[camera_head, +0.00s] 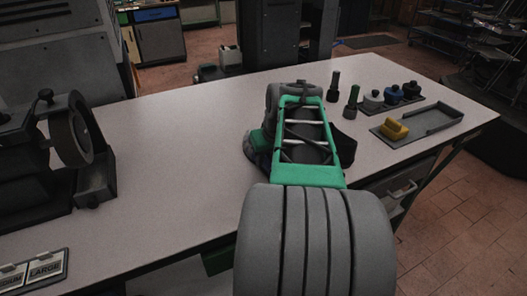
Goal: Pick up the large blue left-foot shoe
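I cannot make out a large blue left-foot shoe for certain. A dark shape (343,147) shows at the right side of my arm, and a green and dark shape (254,146) at its left side. Both are partly hidden by my arm, and I cannot tell whether either is a shoe or part of my arm. My grey and green arm reaches out over the table. It hides the middle of the tabletop, and my gripper's fingers do not show.
A dark press machine (72,130) stands on the table (180,150) at the left. Size labels (35,270) lie at the front left. Two upright dark tools (352,101), several small knobbed pieces (392,94) and a yellow block (394,128) in a grey tray (437,119) stand at the right. The left-middle tabletop is clear.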

